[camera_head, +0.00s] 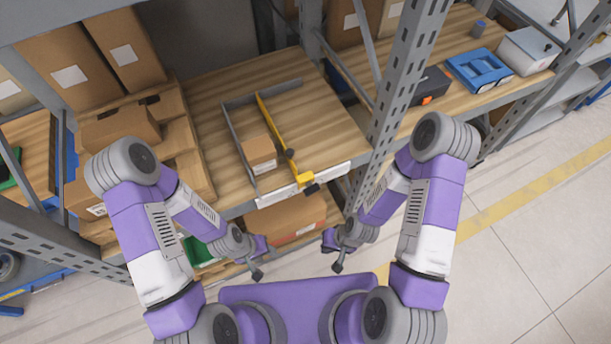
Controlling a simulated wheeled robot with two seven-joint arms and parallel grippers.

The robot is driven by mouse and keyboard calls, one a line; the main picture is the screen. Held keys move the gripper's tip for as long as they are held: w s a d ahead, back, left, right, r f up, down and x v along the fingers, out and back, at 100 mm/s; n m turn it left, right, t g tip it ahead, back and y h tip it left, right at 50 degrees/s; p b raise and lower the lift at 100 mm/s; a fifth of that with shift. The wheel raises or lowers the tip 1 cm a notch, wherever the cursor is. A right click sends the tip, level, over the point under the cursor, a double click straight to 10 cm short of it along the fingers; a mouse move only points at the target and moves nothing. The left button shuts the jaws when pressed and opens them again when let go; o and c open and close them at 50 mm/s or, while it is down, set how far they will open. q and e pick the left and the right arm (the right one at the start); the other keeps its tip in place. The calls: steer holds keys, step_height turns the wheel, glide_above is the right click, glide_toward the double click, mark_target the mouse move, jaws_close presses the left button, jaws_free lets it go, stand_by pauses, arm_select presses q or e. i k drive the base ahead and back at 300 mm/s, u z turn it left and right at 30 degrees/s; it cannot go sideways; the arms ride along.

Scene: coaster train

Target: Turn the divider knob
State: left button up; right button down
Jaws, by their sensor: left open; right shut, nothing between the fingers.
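A yellow divider (272,120) runs front to back on the wooden shelf in the middle of the camera_head view. A small dark knob-like part (290,153) sits along it, and another black piece (312,188) is at its yellow front end. I cannot tell which is the knob. A small cardboard box (259,153) stands just left of the divider. My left gripper (259,262) is open and empty, below and in front of the shelf edge. My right gripper (337,257) is shut and empty, also in front of the shelf. Neither touches the divider.
A grey metal rail (237,138) stands left of the small box. Stacked cartons (130,125) fill the shelf's left side. A perforated upright post (405,75) stands right of the divider. A larger carton (290,220) is on the level below. The shelf right of the divider is clear.

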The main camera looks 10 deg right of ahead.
mark_target(311, 188)
steer(key=z, duration=0.7)
steer(key=k, duration=0.7)
steer(key=u, duration=0.75)
steer(key=i, duration=0.45)
steer(key=z, duration=0.1)
